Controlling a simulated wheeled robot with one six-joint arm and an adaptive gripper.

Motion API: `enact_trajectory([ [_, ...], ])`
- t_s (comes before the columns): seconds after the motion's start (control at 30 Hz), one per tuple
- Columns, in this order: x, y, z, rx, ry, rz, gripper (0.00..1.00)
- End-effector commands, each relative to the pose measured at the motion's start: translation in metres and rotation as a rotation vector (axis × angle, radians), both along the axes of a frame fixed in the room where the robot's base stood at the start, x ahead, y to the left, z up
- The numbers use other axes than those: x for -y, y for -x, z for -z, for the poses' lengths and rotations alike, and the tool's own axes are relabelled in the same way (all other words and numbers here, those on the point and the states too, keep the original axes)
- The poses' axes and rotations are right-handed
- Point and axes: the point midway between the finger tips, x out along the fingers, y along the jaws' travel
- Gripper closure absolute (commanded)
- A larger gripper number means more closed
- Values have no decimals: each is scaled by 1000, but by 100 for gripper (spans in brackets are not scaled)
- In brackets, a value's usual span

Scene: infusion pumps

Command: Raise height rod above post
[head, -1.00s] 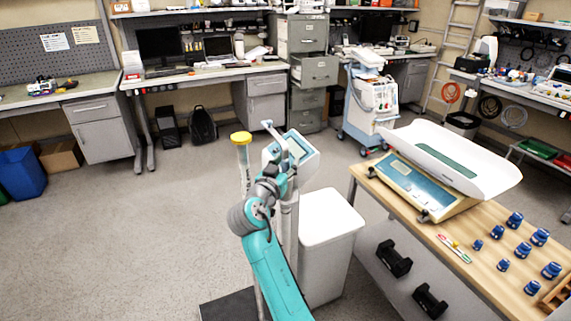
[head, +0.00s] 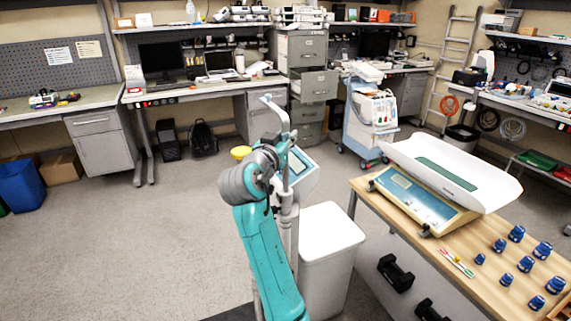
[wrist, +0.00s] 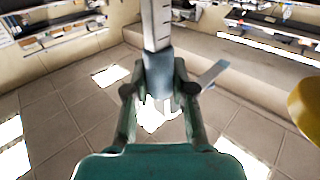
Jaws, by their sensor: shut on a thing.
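The height rod (wrist: 156,32), a pale bar with scale marks, stands upright in the wrist view. My gripper (wrist: 157,85) is shut on it, one finger at each side of a grey sleeve on the rod. In the head view, the rod's upper part (head: 280,112) rises above my arm, with a short bent top. The post (head: 290,235) stands upright beside my teal arm, with a teal-framed display (head: 303,172) near its top. My arm hides the gripper's grip and the rod's lower end in the head view, so I cannot tell how they meet there.
A yellow cap (head: 240,152) shows left of my arm and at the wrist view's right edge (wrist: 308,105). A white bin (head: 330,235) stands close right of the post. A wooden table with a baby scale (head: 425,200) is further right. Open floor lies left.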

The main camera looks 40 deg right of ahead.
Motion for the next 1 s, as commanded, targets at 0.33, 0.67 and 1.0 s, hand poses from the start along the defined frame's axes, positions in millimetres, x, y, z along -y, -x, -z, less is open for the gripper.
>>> enact_trajectory([
  [0.33,0,0,-90,8,4,0,100],
  [0.67,0,0,-116,4,3,-1,100],
  [1.0,0,0,-116,3,3,-1,100],
])
